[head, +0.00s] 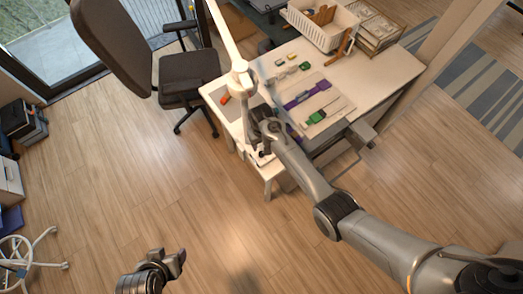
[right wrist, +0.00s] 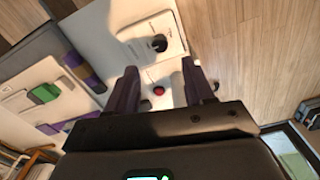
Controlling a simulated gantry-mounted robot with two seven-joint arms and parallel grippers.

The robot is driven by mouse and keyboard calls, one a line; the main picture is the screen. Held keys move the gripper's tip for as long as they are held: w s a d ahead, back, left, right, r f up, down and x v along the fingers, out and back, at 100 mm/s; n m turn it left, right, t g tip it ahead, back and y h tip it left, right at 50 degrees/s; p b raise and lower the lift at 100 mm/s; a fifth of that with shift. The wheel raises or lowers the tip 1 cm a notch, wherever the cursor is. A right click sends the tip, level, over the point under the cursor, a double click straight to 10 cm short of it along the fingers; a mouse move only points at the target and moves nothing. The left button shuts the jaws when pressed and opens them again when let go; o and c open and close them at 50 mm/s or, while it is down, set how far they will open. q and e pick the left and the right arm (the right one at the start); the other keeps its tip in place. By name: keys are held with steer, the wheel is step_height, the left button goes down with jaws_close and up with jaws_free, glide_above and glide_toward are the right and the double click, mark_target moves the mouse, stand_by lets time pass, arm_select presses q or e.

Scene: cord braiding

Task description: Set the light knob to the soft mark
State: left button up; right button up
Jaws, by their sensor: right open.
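A dark round knob (right wrist: 159,44) sits on a white panel (right wrist: 172,22) with small markings, seen in the right wrist view. The markings are too small to read, so I cannot tell where the knob is set. A red button (right wrist: 158,90) lies below the knob, between my fingers in the picture. My right gripper (right wrist: 160,88) is open and empty over the panel, its fingers apart and clear of the knob. In the head view my right arm hides most of the panel at the table's near corner. My left gripper (head: 168,264) hangs low over the floor, away from the table.
The white table (head: 378,72) holds a board with purple and green cords (head: 318,116), a white basket (head: 322,24) and an orange item (head: 225,99). A white lamp arm (head: 229,40) rises beside my right wrist. An office chair (head: 188,75) stands to the left.

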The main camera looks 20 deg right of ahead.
mark_target(262, 153)
step_height(262, 153, down, 9)
steer(key=shift+r+b, duration=0.15)
steer(key=shift+b, duration=0.85)
steer(key=shift+c, duration=0.2)
jaws_close()
